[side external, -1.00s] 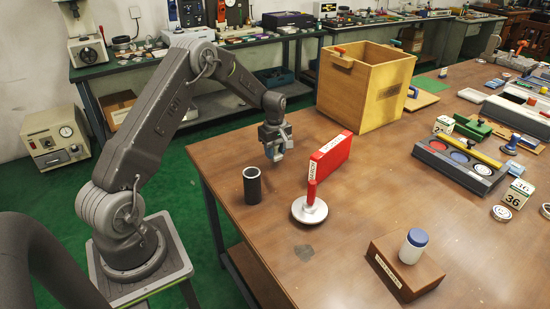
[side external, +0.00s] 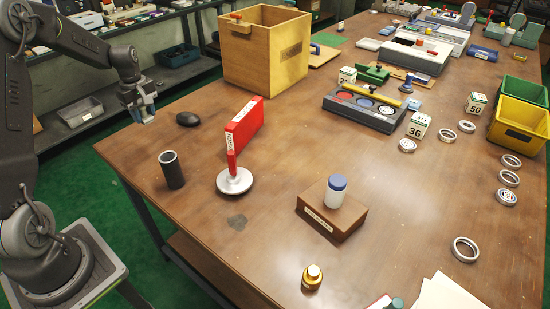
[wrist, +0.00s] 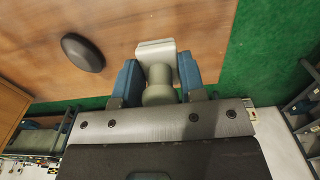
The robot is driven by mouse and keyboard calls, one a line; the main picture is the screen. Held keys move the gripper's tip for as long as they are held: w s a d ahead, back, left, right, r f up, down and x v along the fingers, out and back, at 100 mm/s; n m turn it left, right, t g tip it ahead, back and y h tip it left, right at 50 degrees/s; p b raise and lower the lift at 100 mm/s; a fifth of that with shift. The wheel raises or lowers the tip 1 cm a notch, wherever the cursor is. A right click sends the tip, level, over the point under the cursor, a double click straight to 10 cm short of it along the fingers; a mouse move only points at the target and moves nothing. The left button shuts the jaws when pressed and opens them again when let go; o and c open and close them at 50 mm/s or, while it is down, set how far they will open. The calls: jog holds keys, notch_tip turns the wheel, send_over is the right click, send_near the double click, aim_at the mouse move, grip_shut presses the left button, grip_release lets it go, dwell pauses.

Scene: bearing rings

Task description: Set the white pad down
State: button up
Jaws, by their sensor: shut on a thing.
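My gripper (side external: 143,112) hangs at the far left edge of the table in the side external view. In the wrist view its two blue fingers (wrist: 158,80) are shut on the grey-green stem of the white pad (wrist: 155,47). The pad's pale block shows past the fingertips, against the brown table top near its corner. The pad is small in the side external view, and its underside is hidden. I cannot tell how high it is held.
A dark oval object (side external: 188,119) lies on the table beside the gripper; it also shows in the wrist view (wrist: 83,52). Green floor lies beyond the edge.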

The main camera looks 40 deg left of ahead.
notch_tip(320, 180, up, 4)
jog(key=shift+w+d+r, duration=0.15)
jog(key=w+d+m, duration=1)
jog(key=w+d, duration=0.2)
jog(key=d, duration=0.1)
jog(key=m, duration=0.8)
send_over(291, 168)
notch_tip(291, 168, down, 12)
jog(key=shift+w+f, duration=0.15)
jog(key=shift+f, duration=2)
jog(key=shift+f, duration=0.1)
jog(key=o, duration=0.9)
jog(key=shift+o, duration=0.2)
